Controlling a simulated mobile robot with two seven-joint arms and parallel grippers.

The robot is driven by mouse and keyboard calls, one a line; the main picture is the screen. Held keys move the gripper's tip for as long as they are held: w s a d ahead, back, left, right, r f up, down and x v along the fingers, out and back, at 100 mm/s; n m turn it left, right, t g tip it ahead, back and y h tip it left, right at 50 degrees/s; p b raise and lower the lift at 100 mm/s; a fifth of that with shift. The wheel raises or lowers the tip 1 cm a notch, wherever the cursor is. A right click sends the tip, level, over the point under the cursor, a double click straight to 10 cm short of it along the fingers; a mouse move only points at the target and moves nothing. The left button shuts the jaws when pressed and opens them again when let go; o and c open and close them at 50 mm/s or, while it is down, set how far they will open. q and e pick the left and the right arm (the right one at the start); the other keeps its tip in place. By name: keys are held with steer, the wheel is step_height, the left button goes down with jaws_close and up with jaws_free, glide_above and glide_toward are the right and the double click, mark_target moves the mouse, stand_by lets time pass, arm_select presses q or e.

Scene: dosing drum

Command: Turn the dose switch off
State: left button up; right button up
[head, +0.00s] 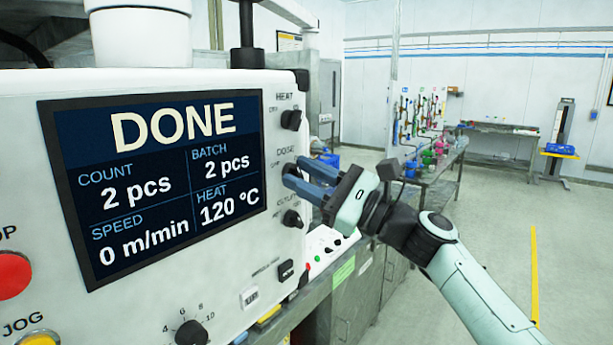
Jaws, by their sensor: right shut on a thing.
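The dose switch (290,169) is a small dark knob under the DOSE label, on the right part of the white machine panel. My right gripper (295,174) reaches in from the right, with its blue fingers shut on the switch. The fingers hide most of the switch, so its setting cannot be read. The screen (156,180) reads DONE, count 2 pcs, batch 2 pcs, speed 0 m/min and heat 120 °C. My left gripper is out of view.
The heat switch (291,120) sits just above my right gripper and another black knob (292,218) just below. A red button (12,275) and a speed dial (190,333) are lower left. Open floor lies to the right, with benches behind.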

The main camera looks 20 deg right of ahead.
steer(key=o, duration=1)
steer(key=shift+o, duration=0.2)
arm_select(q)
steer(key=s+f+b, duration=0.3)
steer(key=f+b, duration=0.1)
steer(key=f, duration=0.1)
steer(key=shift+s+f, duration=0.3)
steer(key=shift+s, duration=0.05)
arm_select(e)
steer(key=v, duration=1.3)
steer(key=shift+s+d+f, duration=0.1)
steer(key=shift+f, duration=0.05)
